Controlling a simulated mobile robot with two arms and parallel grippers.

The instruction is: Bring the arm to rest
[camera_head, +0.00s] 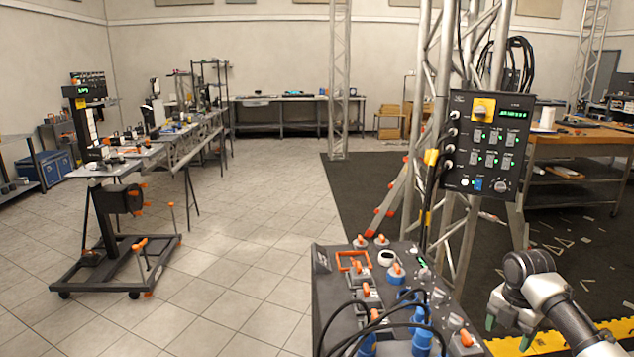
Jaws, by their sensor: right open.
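My right arm comes in from the lower right corner, bent at a dark wrist joint. My right gripper (508,333) points down and is open, with greenish fingertips set apart and nothing seen between them. It is to the right of the connector box (325,290), apart from it in the picture, and in front of the yellow floor strip. My left arm and left gripper are not in view.
The box carries blue and orange connectors and black cables. A control panel (487,145) hangs on a metal truss (440,75) above it. A wooden workbench (570,147) stands at right. A wheeled stand (110,245) is at left. The tiled floor between is clear.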

